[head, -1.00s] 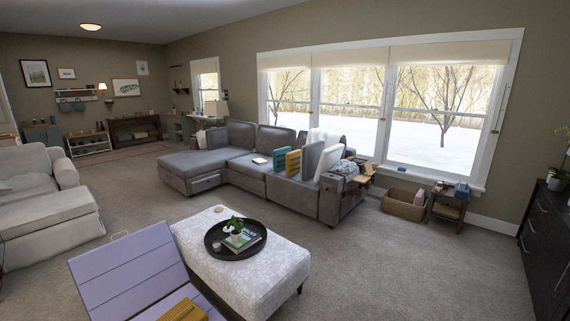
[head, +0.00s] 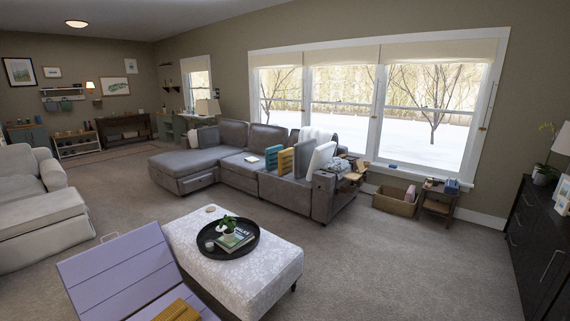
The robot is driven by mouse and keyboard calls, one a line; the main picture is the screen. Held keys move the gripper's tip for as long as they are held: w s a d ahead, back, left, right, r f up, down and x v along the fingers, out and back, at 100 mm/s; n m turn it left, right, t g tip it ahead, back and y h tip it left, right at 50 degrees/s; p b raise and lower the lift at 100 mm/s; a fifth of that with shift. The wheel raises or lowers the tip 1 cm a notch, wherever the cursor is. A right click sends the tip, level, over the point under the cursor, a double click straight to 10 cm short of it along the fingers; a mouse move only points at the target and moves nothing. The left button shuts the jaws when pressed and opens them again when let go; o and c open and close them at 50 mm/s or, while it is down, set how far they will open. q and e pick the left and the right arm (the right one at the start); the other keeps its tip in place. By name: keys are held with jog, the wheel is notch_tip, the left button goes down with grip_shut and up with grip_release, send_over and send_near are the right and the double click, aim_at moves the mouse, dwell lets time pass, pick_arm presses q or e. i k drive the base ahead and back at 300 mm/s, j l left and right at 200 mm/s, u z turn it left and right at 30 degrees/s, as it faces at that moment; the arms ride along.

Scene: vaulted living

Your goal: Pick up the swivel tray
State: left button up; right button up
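A round black tray (head: 212,251) lies on the pale patterned ottoman (head: 270,278) in the lower middle of the head view. It holds a small green plant, books and a small cup. Small wooden pieces (head: 352,177) sit at the right arm end of the grey sectional sofa, too small to make out clearly. I cannot tell for sure which of these is the swivel tray. Neither of my grippers is in view.
A lilac slatted panel (head: 120,270) with a yellow item (head: 178,312) stands left of the ottoman. The grey sofa (head: 255,175), a basket (head: 396,201), a side table (head: 437,203) and a dark cabinet (head: 540,240) stand around. Carpet right of the ottoman is clear.

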aim_at(352, 176)
jog(key=i+l+z, duration=0.25)
jog(key=i+z, duration=0.2)
jog(key=i, duration=0.35)
jog(key=i+z, duration=0.45)
jog(key=i, duration=0.4)
jog(key=i+z, duration=0.15)
jog(key=i, duration=0.35)
jog(key=i+j+z, duration=0.15)
jog(key=i, duration=0.3)
jog(key=i+j+z, duration=0.15)
jog(key=i, duration=0.35)
jog(key=i+j+z, duration=0.15)
jog(key=i, duration=0.3)
jog(key=i+j+z, duration=0.2)
jog(key=i, duration=0.25)
jog(key=i+j, duration=0.15)
jog(key=j, duration=0.15)
jog(key=i+j, duration=0.15)
jog(key=j, duration=0.15)
jog(key=i+j, duration=0.1)
jog(key=j, duration=0.2)
jog(key=i+j, duration=0.15)
jog(key=j, duration=0.2)
jog(key=l+z, duration=0.05)
